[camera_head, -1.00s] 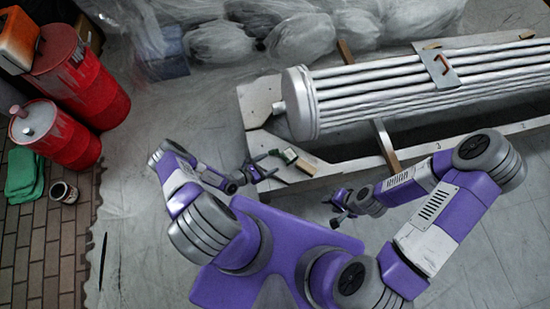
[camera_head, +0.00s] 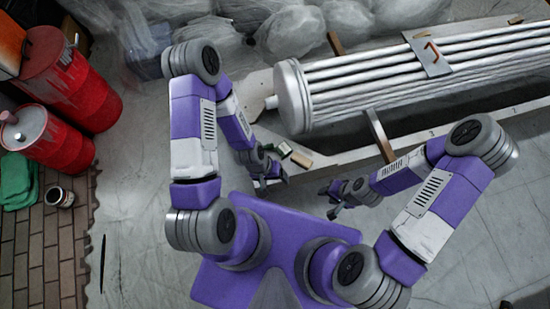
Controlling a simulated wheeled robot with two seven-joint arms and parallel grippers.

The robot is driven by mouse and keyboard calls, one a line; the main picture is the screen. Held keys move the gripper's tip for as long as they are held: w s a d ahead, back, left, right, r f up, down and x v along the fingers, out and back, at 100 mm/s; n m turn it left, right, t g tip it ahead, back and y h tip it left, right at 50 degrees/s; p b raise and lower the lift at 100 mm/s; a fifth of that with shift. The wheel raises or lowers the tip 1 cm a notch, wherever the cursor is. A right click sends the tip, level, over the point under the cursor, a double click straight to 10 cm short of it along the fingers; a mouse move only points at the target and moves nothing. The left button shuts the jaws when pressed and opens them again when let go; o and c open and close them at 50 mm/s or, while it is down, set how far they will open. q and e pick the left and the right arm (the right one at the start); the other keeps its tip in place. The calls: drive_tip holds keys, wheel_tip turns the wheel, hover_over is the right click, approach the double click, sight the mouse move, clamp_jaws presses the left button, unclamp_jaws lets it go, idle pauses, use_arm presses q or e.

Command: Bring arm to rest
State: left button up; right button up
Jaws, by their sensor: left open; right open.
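My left gripper (camera_head: 272,184) is at the end of my raised and bent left arm, in front of the near left corner of the white crate (camera_head: 337,158). It looks empty, and its fingers are small and partly dark in the view. My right gripper (camera_head: 334,201) is to its right, over the sheeted floor in front of the crate. It is open with nothing between its fingers. A small green item (camera_head: 284,149) and a light tan block (camera_head: 302,159) lie on the crate's left end, just beyond my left gripper.
Plastic-wrapped bundles (camera_head: 295,30) line the back.

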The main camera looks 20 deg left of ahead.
use_arm(q)
drive_tip(key=shift+w+d+r+m, duration=0.1)
drive_tip(key=shift+d+r+m, duration=0.1)
drive_tip(key=shift+r+m, duration=0.15)
wheel_tip(320, 180, up, 2)
drive_tip(key=shift+r+p, duration=0.15)
drive_tip(key=shift+p, duration=1)
